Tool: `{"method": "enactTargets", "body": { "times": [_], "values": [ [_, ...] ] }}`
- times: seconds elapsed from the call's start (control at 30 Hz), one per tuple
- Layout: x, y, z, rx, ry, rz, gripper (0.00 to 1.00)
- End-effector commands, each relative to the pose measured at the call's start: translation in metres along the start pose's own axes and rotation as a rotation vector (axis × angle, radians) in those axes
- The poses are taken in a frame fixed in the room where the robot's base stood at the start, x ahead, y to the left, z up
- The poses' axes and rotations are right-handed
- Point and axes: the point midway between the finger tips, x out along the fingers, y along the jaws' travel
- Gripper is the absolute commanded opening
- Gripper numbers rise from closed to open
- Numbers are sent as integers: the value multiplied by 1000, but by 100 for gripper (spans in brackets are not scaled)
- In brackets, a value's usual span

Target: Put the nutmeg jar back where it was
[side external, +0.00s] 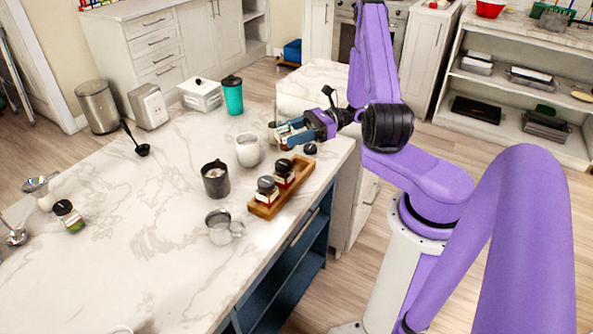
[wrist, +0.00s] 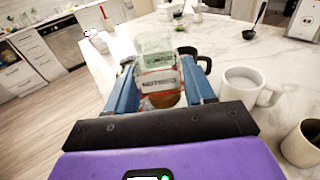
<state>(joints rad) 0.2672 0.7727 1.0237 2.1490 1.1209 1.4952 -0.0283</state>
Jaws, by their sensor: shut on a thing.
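My gripper (side external: 290,133) is over the counter's right part, beyond the wooden rack. In the wrist view my gripper (wrist: 161,84) is shut on the nutmeg jar (wrist: 160,83), a clear glass jar with a pale label and brown contents low down. The fingers mostly hide the jar in the side view. The wooden rack (side external: 255,209) sits near the counter's edge and holds two dark-lidded jars, a nearer one (side external: 267,190) and a farther one (side external: 284,171). The rack's far end shows no jar. I cannot tell whether the held jar touches the counter.
A white mug (side external: 248,151) stands just left of my gripper, with a dark grey mug (side external: 215,180) and a grey cup (side external: 220,228) nearer. A small dark round thing (side external: 310,149) is beside my gripper. Another jar (side external: 68,214) is far left. The counter's middle (side external: 130,225) is clear.

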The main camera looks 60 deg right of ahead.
Motion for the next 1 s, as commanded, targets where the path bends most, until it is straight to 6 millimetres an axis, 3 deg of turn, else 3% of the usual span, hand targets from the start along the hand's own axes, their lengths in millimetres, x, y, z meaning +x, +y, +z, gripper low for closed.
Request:
{"method": "enactTargets", "body": {
  "times": [0.1,0.2,0.4,0.5,0.67,1.0],
  "values": [
    [-36,32,7,7,-20,-64,18],
    [-55,60,16,6,-34,-107,18],
    [-72,100,35,6,-55,-175,18],
    [-74,111,42,4,-61,-196,18],
    [-75,116,47,4,-65,-207,18],
    [-71,96,37,7,-66,-205,18]
  ]
}}
